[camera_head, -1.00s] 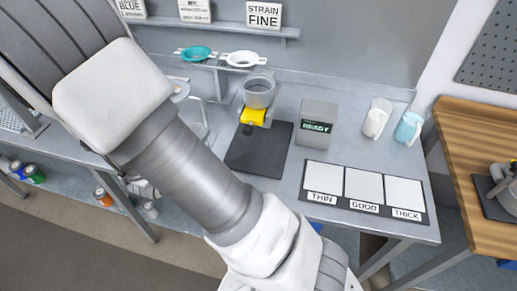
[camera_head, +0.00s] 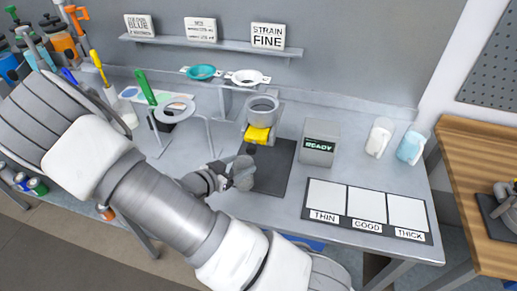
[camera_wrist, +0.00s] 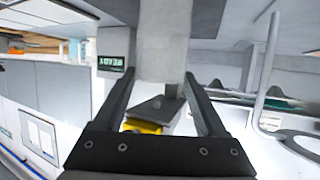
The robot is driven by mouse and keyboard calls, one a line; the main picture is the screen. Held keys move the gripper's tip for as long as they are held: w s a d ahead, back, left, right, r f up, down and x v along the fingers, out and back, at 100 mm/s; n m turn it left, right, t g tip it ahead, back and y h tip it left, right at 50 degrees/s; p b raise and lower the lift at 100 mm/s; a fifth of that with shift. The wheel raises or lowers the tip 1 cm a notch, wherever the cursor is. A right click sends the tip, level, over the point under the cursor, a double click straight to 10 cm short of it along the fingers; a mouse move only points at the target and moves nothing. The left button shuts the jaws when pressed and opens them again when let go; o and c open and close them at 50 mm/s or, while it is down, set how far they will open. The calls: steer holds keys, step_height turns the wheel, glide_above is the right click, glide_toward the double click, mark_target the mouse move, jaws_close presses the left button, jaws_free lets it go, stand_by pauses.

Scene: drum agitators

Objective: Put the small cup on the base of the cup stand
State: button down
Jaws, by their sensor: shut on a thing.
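The small cup (camera_head: 243,173) is a grey cylinder held in my gripper (camera_head: 228,170). In the wrist view the cup (camera_wrist: 165,40) fills the space between the two dark fingers. What looks like the cup stand has a flat dark base (camera_head: 272,178) on the bench, with a yellow part (camera_head: 258,134) and a grey round cup (camera_head: 262,104) at its back end. The held cup appears over or beside the left edge of the base; its height above it is unclear. The yellow part also shows beyond the cup in the wrist view (camera_wrist: 145,127).
A grey READY box (camera_head: 320,143) stands right of the base. A white ring on wire legs (camera_head: 176,108) stands to the left. A board with THIN, GOOD, THICK panels (camera_head: 366,208) lies front right. White (camera_head: 379,138) and blue (camera_head: 411,147) mugs stand at the right.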

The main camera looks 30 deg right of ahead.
steer(key=w+d+p, duration=0.1)
steer(key=w+d, duration=0.2)
steer(key=d, duration=0.5)
steer(key=shift+d, duration=0.25)
steer(key=shift+f, duration=0.2)
steer(key=shift+f, duration=0.15)
jaws_free()
